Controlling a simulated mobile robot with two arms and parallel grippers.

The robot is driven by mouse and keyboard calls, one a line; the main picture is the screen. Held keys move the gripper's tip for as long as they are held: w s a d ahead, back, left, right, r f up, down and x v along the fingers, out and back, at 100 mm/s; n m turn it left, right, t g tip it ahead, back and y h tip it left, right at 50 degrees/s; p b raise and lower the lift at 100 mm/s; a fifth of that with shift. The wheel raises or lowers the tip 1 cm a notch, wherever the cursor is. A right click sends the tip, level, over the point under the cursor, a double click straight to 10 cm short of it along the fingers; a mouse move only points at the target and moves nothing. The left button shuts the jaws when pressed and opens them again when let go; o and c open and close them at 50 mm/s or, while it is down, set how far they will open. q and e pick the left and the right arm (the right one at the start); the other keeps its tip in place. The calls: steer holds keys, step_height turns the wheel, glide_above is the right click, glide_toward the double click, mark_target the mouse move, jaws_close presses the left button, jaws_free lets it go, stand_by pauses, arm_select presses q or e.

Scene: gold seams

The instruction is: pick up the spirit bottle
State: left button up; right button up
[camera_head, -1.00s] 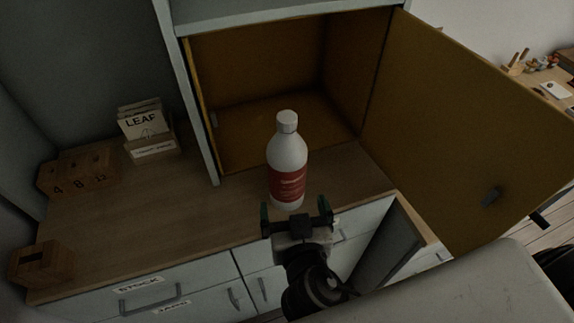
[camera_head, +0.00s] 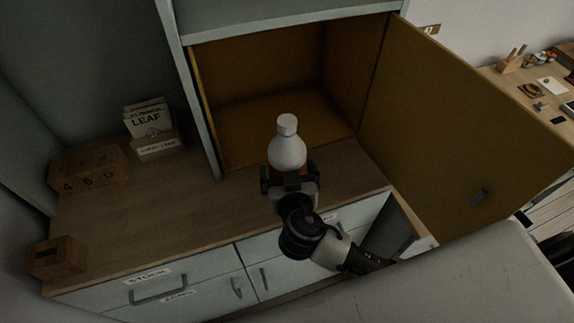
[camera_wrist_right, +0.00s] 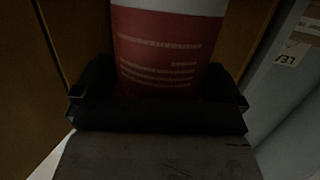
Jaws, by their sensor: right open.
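The spirit bottle (camera_head: 287,150) is white with a white cap and a red label. It stands upright on the wooden counter, in front of the open cupboard. My right gripper (camera_head: 288,178) is at the bottle's label, with its fingers on either side. In the right wrist view the red label (camera_wrist_right: 168,50) fills the space between the fingers of the gripper (camera_wrist_right: 160,92). The jaws are open around the bottle, and I cannot tell whether they touch it. The lower part of the bottle is hidden behind the gripper. My left gripper is not in view.
The open cupboard door (camera_head: 465,130) stands to the right. A card box labelled LEAF (camera_head: 152,125) and wooden blocks (camera_head: 88,167) are on the counter's left. Drawers (camera_head: 160,285) lie below the front edge. The counter (camera_head: 150,215) left of the bottle is clear.

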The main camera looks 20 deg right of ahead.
steer(key=c, duration=1.3)
steer(key=shift+r, duration=0.1)
steer(key=shift+c, duration=0.8)
steer(key=shift+r, duration=0.1)
